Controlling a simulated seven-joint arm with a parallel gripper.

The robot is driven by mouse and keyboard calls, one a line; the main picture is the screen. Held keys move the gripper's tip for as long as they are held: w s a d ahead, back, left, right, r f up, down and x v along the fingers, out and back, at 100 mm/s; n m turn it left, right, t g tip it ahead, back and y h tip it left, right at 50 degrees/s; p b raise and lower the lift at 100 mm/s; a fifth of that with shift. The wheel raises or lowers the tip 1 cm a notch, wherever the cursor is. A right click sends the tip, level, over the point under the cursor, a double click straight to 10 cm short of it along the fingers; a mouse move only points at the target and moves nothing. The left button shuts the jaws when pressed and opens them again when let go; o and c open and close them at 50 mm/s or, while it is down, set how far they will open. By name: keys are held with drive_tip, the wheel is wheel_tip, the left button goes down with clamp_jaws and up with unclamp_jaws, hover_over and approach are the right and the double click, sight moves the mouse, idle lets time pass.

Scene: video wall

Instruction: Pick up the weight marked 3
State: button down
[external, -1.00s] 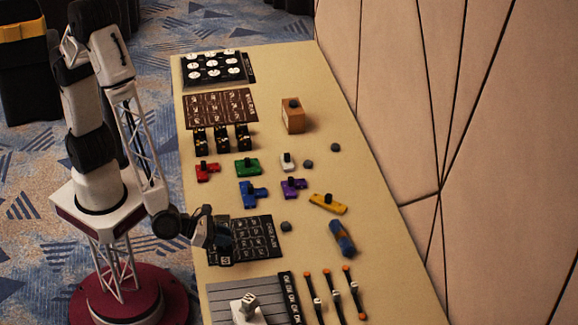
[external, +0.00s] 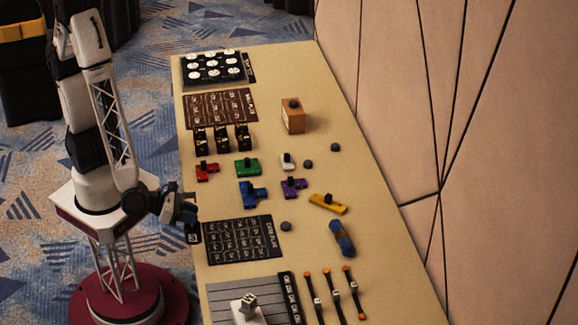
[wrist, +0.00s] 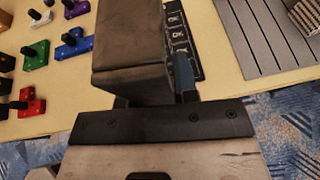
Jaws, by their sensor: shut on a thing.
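My gripper (external: 188,214) is at the left edge of the table, close to my base. It is shut on a dark block-shaped weight (external: 194,238), which has a small pale mark on its face too small to read. In the wrist view the dark weight (wrist: 130,45) fills the space between the fingers of my gripper (wrist: 145,90) and hides what lies behind it. The weight appears raised and just beyond the table's left edge. I cannot see a readable 3 on any weight.
A black grid board (external: 240,240) lies beside my gripper on the table (external: 370,250). A grey slatted panel (external: 225,300) with a white stand (external: 247,308) is at the front.

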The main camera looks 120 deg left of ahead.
drive_tip(key=shift+s+r, duration=0.1)
drive_tip(key=shift+s, duration=0.45)
